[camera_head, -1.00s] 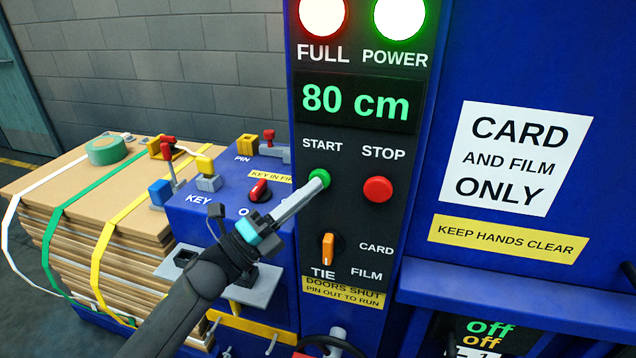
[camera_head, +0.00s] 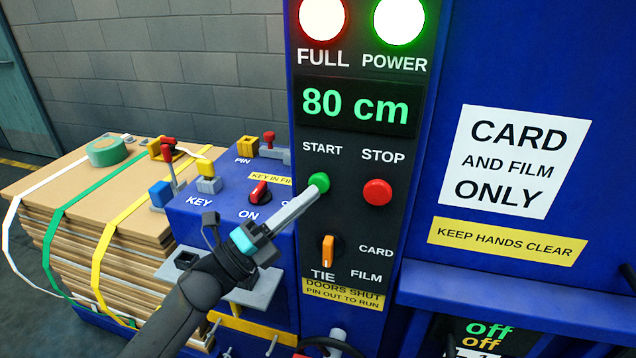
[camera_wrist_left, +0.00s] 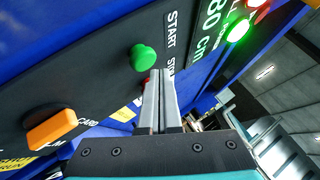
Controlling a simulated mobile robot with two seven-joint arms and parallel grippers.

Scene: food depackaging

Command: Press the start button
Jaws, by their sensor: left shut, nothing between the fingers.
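The green start button (camera_head: 319,182) is on the dark control panel under the word START. It also shows in the left wrist view (camera_wrist_left: 144,57). My left gripper (camera_head: 314,192) is shut and empty. Its fingertips are just below the button in the head view. In the left wrist view the fingertips (camera_wrist_left: 162,73) are beside the button, and it looks clear of them; the exact gap is hard to tell. My right gripper is not in view.
The red stop button (camera_head: 377,192) is right of the start button, and the orange selector (camera_head: 327,251) is below. The display (camera_head: 356,104) reads 80 cm; the FULL and POWER lamps glow. A key box (camera_head: 235,195) and strapped card stack (camera_head: 75,235) are on the left.

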